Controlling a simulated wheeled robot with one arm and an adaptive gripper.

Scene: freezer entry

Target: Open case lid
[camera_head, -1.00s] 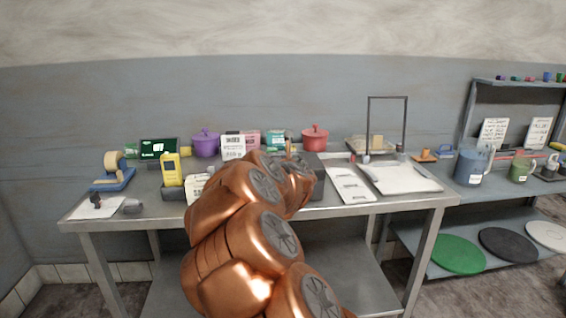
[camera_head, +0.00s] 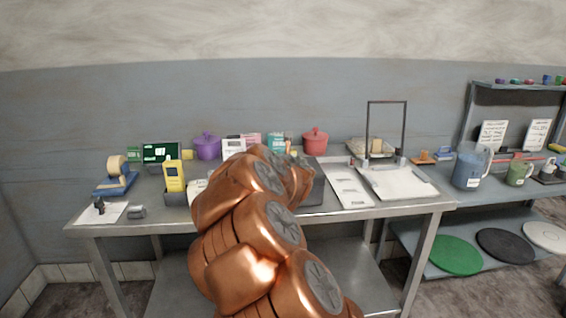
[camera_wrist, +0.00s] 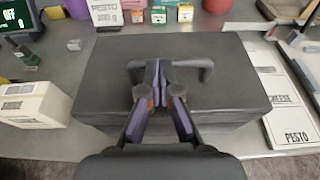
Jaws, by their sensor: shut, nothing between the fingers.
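The dark grey case (camera_wrist: 235,85) lies in the wrist view with its flat top facing me. A grey bar handle (camera_wrist: 194,64) runs across the middle of that top. The lid looks closed. My gripper (camera_wrist: 159,70) is shut and empty, with its fingertips over the middle of the handle. I cannot tell whether the fingertips touch it. In the head view only the right part of the case (camera_head: 316,190) shows; my arm hides the rest and the gripper.
A white box (camera_wrist: 35,105) stands left of the case. Label cards (camera_wrist: 292,120) lie to its right. Pots (camera_head: 315,142) and small boxes line the back of the metal table (camera_head: 400,212). A yellow handheld device (camera_head: 174,176) stands left of my arm. A tall frame (camera_head: 386,102) stands at the right.

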